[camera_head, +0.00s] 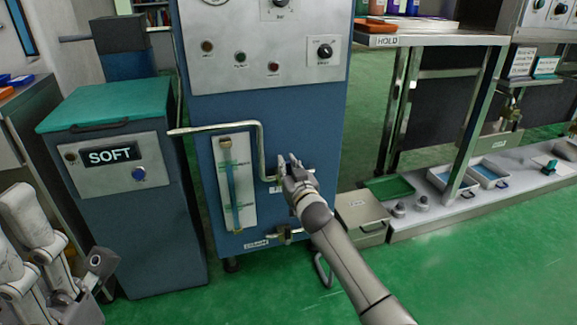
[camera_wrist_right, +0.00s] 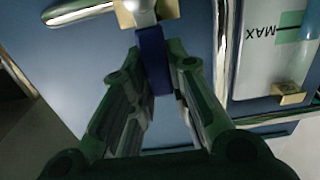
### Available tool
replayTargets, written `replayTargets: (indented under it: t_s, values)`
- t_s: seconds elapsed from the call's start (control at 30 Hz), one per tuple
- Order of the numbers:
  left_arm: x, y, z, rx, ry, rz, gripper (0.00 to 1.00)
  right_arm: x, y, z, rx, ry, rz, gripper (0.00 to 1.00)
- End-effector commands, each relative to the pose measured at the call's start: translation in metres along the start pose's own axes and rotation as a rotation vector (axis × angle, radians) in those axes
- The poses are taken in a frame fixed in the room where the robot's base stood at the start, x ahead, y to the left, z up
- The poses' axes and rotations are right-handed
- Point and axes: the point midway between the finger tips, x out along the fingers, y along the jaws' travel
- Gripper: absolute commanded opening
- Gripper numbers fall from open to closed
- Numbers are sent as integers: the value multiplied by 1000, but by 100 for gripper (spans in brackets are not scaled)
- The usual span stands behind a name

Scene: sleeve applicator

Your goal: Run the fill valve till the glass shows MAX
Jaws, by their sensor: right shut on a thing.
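The sight glass (camera_head: 228,185) is a narrow tube on a pale plate on the blue machine's front. The tube looks blue over much of its length, but I cannot tell the exact level. The MAX label (camera_wrist_right: 261,32) shows upside down beside a green mark in the right wrist view. My right gripper (camera_head: 286,172) is at the machine's front, right of the glass, shut on a blue valve handle (camera_wrist_right: 153,58) seen between its fingers. My left gripper (camera_head: 98,265) is low at the left, away from the machine; its finger state is unclear.
A bent metal pipe (camera_head: 262,145) runs above and beside the glass. The SOFT cabinet (camera_head: 115,190) stands left. A bench marked HOLD (camera_head: 440,40) and low trays (camera_head: 388,188) are right. Green floor is clear in front.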

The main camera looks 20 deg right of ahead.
Motion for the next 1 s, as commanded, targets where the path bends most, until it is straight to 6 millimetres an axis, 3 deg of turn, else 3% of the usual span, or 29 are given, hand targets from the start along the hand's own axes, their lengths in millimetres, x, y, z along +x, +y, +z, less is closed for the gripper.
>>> replayTargets:
  t_s: [0.2,0.23,0.4,0.77,1.0]
  values:
    - [0,0,0,0,0,0,40,0,-1,2,-9,-2,-1,0]
    - [0,0,0,0,-1,0,40,0,-1,2,-9,-2,-1,21]
    - [0,0,0,-1,-1,0,40,0,0,1,-6,-1,-1,39]
    - [1,0,0,1,1,0,40,-3,0,0,-3,0,0,39]
    - [0,0,0,0,1,0,40,-27,0,1,-3,0,-1,39]
